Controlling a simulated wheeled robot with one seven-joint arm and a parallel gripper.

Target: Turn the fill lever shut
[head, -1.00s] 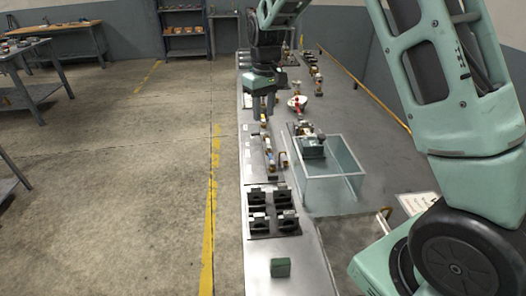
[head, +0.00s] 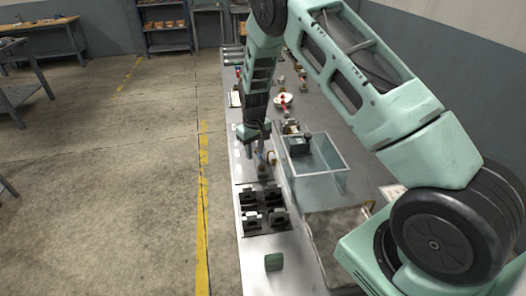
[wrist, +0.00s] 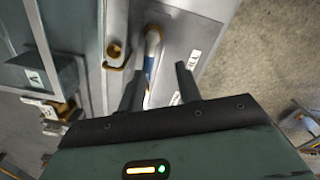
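In the wrist view, a curved lever (wrist: 153,52) with a pale end and a blue-and-white band stands on a metal panel (wrist: 182,28). A small white label beside it is hard to read, so I cannot be sure this is the fill lever. My gripper (wrist: 158,70) is open, its two dark fingers on either side of the lever, with no clear contact. In the head view, my gripper (head: 255,150) points down over the narrow metal strip at the bench's left edge, and my arm partly hides the levers there.
A clear open box (head: 335,184) stands right of my gripper. Black holders (head: 250,221) and a green block (head: 274,262) sit nearer on the strip.

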